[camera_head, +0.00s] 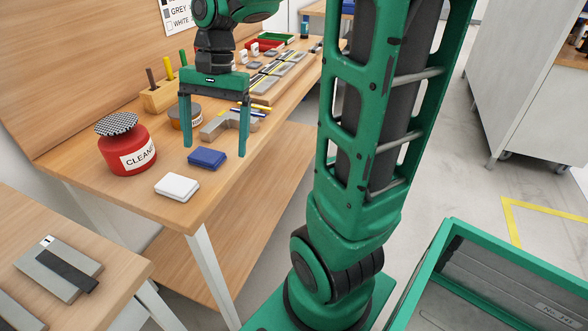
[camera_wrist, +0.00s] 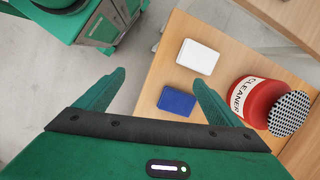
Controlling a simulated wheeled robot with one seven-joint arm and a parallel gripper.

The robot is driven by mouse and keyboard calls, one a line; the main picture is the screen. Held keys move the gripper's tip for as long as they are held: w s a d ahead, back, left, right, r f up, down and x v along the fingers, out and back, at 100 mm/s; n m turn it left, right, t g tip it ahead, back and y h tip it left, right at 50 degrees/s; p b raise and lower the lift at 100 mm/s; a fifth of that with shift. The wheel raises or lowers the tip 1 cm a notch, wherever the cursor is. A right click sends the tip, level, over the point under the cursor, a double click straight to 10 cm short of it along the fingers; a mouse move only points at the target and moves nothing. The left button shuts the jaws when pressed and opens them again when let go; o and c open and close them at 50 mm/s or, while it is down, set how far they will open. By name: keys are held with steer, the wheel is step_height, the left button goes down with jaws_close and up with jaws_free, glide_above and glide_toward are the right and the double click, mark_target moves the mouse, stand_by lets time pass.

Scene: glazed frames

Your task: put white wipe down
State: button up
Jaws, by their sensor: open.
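The white wipe (camera_head: 177,187) lies flat near the front corner of the wooden table, in front of the blue wipe (camera_head: 207,158). In the wrist view the white wipe (camera_wrist: 197,57) lies beyond the blue wipe (camera_wrist: 177,100), clear of both fingers. My gripper (camera_head: 214,150) is open and empty above the table, its fingers spread wide. The blue wipe shows between the fingers in the head view. In the wrist view one finger of my gripper (camera_wrist: 158,90) is close beside the blue wipe; I cannot tell whether they touch.
A red cleaner jar (camera_head: 126,148) with a checkered top stands left of the wipes. Behind are a round tin (camera_head: 186,116), a grey angled block (camera_head: 229,127) and a wooden holder (camera_head: 160,97) with upright handles. A second table (camera_head: 110,261) stands at lower left.

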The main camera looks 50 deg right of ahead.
steer(key=s+d+f+n+h, duration=0.1)
steer(key=s+d, duration=0.3)
steer(key=s, duration=0.5)
steer(key=s+d+f+n+h, duration=0.1)
steer(key=s+d+f+n, duration=0.3)
steer(key=s, duration=0.5)
steer(key=shift+w+f, duration=0.1)
steer(key=shift+w, duration=0.1)
steer(key=shift+w+f+h, duration=0.2)
steer(key=shift+w+h, duration=0.1)
steer(key=shift+w, duration=0.2)
